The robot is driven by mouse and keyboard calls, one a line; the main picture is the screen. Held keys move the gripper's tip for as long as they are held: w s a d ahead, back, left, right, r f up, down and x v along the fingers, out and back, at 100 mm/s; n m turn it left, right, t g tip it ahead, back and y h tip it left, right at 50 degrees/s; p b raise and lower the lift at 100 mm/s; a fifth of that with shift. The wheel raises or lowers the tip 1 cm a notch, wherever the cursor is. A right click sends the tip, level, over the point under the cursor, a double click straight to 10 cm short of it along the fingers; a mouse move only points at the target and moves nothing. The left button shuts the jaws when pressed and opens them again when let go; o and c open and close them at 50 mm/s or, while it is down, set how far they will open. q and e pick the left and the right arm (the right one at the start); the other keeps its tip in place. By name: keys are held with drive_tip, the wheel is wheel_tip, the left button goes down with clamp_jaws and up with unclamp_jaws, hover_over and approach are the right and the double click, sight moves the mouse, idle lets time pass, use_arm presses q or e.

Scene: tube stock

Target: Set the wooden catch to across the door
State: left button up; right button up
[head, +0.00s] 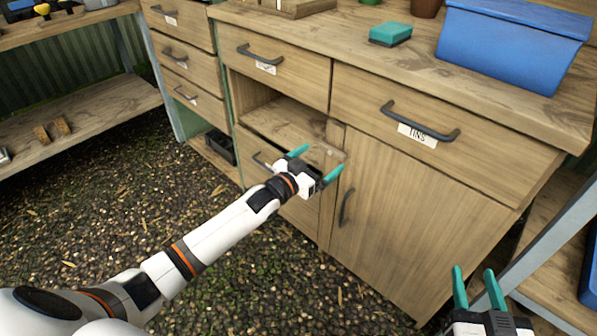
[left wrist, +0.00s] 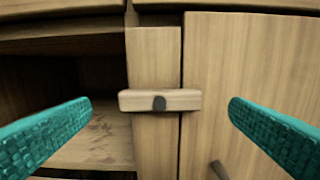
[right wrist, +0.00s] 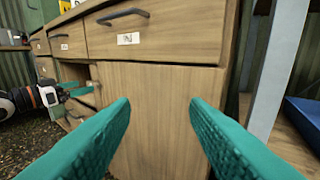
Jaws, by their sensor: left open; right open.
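The wooden catch (left wrist: 132,101) is a short pale bar on a dark pivot, fixed to the upright post (left wrist: 155,60) beside the cabinet door (left wrist: 240,80). In the left wrist view it lies level, its right end overlapping the door's left edge. The door is closed; its dark handle (head: 345,208) shows in the head view. My left gripper (head: 316,163) is open in front of the catch, one finger to each side, apart from it. My right gripper (head: 475,272) is open and empty, off to the right of the door.
A drawer labelled TINS (head: 450,115) is above the door. An open recess (head: 285,122) lies left of the post. A blue box (head: 510,45) and a green sponge-like block (head: 390,33) sit on the worktop (head: 330,32). A metal shelf leg (head: 550,240) stands near my right gripper.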

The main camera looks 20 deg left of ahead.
use_arm(q)
drive_tip(key=p+v, duration=0.2)
drive_tip(key=v, duration=0.6)
drive_tip(key=shift+s, duration=0.3)
use_arm(e)
drive_tip(key=s+d+f+g+h, duration=0.1)
drive_tip(key=s+d+f+g, duration=0.1)
drive_tip(key=s+f+g, duration=0.2)
drive_tip(key=shift+d+f+g+h, duration=0.15)
drive_tip(key=shift+f+g+h, duration=0.25)
drive_tip(key=shift+f+g, duration=1.05)
drive_tip(key=shift+s+f+t, duration=0.1)
drive_tip(key=shift+f+t, duration=0.3)
drive_tip(key=shift+t, duration=0.05)
